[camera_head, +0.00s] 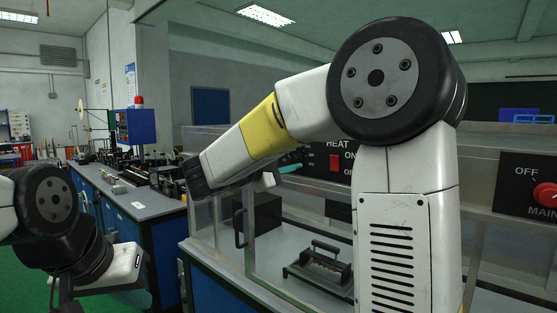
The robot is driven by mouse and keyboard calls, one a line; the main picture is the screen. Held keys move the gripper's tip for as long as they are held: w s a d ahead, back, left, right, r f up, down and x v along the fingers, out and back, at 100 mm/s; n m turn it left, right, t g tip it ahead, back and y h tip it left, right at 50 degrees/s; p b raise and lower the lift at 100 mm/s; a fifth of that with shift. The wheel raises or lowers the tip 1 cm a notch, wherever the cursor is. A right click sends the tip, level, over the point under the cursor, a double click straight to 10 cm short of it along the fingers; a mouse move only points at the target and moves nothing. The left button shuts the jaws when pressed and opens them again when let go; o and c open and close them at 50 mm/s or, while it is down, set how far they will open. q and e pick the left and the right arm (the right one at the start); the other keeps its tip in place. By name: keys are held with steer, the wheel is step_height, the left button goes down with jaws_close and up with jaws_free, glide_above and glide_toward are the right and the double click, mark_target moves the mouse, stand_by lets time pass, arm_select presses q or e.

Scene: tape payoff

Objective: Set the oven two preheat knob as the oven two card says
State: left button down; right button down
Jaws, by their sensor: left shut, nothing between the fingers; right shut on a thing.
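The control panel shows a red HEAT switch (335,162) with ON and OFF marks, partly covered by my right arm. A round red knob (546,194) marked OFF and MAIN is at the right edge, partly cut off. No card or knob labelled for oven two can be made out. My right gripper (272,178) is mostly hidden behind its forearm; a white part and a teal piece (290,167) show beside the HEAT panel. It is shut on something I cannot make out. My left gripper (120,272) is at lower left, shut and empty, away from the panels.
A clear-sided enclosure (225,225) on a blue-based bench holds a black rack with a handle (322,268). A blue workbench (130,203) with machinery and a blue box (137,126) with a red lamp stand behind to the left. Green floor is open at lower left.

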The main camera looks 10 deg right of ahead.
steer(key=m, duration=0.4)
steer(key=shift+m, duration=0.4)
steer(key=shift+f, duration=0.1)
stand_by(0.3)
steer(key=c, duration=1.1)
jaws_free()
steer(key=v, duration=0.7)
steer(key=shift+s+a, duration=0.25)
steer(key=shift+a, duration=0.05)
